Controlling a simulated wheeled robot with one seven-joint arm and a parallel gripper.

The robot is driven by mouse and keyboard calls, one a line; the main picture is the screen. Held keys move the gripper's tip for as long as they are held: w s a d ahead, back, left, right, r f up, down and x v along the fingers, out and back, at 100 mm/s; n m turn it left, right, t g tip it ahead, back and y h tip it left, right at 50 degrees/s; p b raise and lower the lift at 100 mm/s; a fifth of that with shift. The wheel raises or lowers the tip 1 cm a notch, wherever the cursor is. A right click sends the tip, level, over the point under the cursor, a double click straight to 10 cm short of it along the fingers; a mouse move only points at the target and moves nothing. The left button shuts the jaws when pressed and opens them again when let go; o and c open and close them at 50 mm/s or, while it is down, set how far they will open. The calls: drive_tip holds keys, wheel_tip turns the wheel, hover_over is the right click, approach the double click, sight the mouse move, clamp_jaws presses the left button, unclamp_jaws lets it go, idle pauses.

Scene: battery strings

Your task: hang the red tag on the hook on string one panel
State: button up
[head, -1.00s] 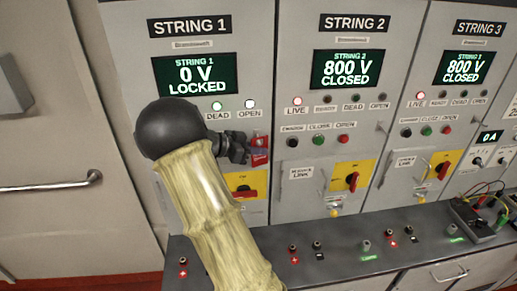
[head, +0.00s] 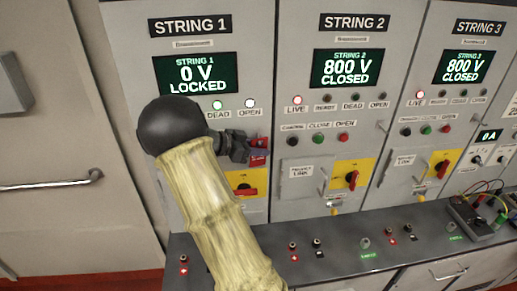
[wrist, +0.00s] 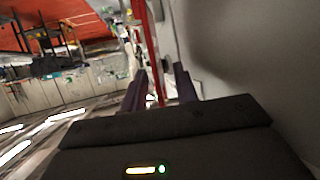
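A red tag (head: 258,158) with pale lettering is at the STRING 1 panel (head: 124,45), below the DEAD and OPEN lamps. In the head view my gripper (head: 255,149) is at the tag, its fingers pointing right along the panel face. In the wrist view a red strip (wrist: 156,60), seen nearly edge-on, runs between my two purple-grey fingertips. A gap shows between the strip and the right finger, so my gripper (wrist: 160,85) looks open around it. The hook is hidden or too small to make out; whether the tag hangs on it I cannot tell.
The STRING 1 screen (head: 195,74) reads 0 V LOCKED. A red rotary handle (head: 246,192) on a yellow plate is just below my gripper. STRING 2 and STRING 3 panels stand to the right. A grey bench (head: 340,258) with terminals juts out below.

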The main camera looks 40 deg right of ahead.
drive_tip(key=shift+w+r, duration=0.15)
drive_tip(key=shift+w, duration=0.05)
drive_tip(key=shift+w+a+r+b, duration=0.25)
drive_tip(key=shift+a+b, duration=0.1)
drive_tip(key=shift+a, duration=0.1)
drive_tip(key=b+v, duration=0.4)
drive_tip(key=v, duration=1.2)
drive_tip(key=shift+s+a+f, duration=0.15)
drive_tip(key=shift+s+a, duration=0.1)
drive_tip(key=shift+s, duration=0.05)
